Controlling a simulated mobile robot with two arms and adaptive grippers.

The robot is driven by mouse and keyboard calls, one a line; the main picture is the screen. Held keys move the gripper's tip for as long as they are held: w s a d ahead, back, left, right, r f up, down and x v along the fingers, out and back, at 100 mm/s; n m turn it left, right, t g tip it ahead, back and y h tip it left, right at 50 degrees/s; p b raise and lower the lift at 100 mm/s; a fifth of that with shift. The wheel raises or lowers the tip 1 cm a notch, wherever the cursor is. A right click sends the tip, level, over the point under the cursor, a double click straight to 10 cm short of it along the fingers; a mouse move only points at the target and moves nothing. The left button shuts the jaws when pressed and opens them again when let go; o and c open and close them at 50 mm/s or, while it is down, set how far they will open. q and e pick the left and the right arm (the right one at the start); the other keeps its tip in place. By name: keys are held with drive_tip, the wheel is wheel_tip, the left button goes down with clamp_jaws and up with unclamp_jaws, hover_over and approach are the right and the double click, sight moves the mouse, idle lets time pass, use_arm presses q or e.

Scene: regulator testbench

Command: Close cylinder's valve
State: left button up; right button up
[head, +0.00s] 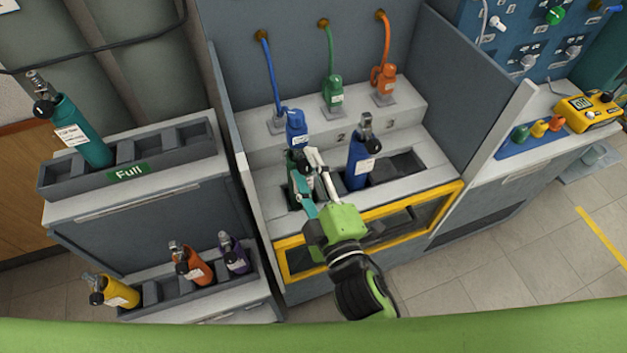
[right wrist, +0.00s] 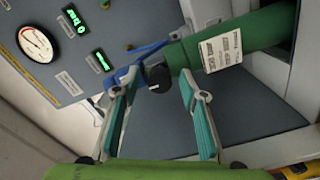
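A dark green cylinder (head: 293,187) stands in the left slot of the testbench, partly hidden by my right gripper, with a blue regulator (head: 295,124) at its top. In the right wrist view the green cylinder (right wrist: 252,33) lies across the top right with a white label. Its black valve knob (right wrist: 157,76) shows between my right fingertips. My right gripper (head: 305,157) is open, its fingers on either side of the knob; I cannot tell whether they touch it. The blue regulator (right wrist: 122,77) is close behind the left fingertip. My left gripper is not in view.
A blue cylinder (head: 361,163) stands in the slot to the right. Green (head: 333,92) and orange (head: 383,78) regulators hang behind. A yellow-framed guard (head: 440,208) edges the bench front, and side walls (head: 480,95) bound it. A rack (head: 180,150) marked Full stands left.

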drive_tip(key=v, duration=1.2)
drive_tip(key=shift+w, duration=0.1)
